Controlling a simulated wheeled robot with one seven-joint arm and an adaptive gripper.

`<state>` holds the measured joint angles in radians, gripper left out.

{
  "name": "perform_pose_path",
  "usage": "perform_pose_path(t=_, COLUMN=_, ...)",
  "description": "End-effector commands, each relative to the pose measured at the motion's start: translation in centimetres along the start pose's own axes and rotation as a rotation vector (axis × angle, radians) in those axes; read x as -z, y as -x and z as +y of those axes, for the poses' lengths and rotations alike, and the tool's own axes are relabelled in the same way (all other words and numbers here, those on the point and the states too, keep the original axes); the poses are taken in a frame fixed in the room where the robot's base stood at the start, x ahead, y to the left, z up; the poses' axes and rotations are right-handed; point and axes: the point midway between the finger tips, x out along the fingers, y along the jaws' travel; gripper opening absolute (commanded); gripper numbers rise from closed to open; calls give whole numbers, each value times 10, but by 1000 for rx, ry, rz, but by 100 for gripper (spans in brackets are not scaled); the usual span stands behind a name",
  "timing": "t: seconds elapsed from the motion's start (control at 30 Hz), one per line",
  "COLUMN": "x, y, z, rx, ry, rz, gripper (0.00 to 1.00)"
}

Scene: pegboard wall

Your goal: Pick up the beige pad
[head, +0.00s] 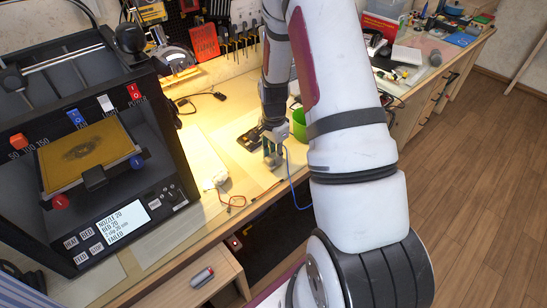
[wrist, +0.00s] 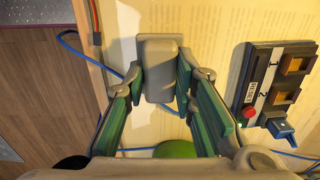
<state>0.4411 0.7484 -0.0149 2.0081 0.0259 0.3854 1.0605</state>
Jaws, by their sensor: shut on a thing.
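The beige pad (wrist: 159,70) is a grey-beige rounded block in the upper middle of the wrist view. My gripper (wrist: 158,82) has its two green-lined fingers on either side of the pad, shut on it. In the head view my gripper (head: 272,160) points down at the workbench near its front edge, and the pad is hard to make out there. I cannot tell whether the pad touches the bench top.
A black box with numbered slots (wrist: 277,82) lies right of my gripper, with a blue cable plugged in. A green cup (head: 299,125) stands close by. A 3D printer (head: 90,150) fills the left. Wires (head: 232,202) lie near the bench edge.

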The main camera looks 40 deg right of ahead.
Motion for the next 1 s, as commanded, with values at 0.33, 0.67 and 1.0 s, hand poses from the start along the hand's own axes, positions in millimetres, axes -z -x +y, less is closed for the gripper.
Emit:
perform_pose_path(t=0.33, x=-17, y=26, z=40, rx=-1, ry=-2, rz=-1, gripper=0)
perform_pose_path(t=0.67, x=-48, y=33, z=115, rx=-1, ry=-2, rz=-1, gripper=0)
perform_pose_path(t=1.0, x=-61, y=36, z=146, rx=1, ry=-1, rz=0, gripper=0)
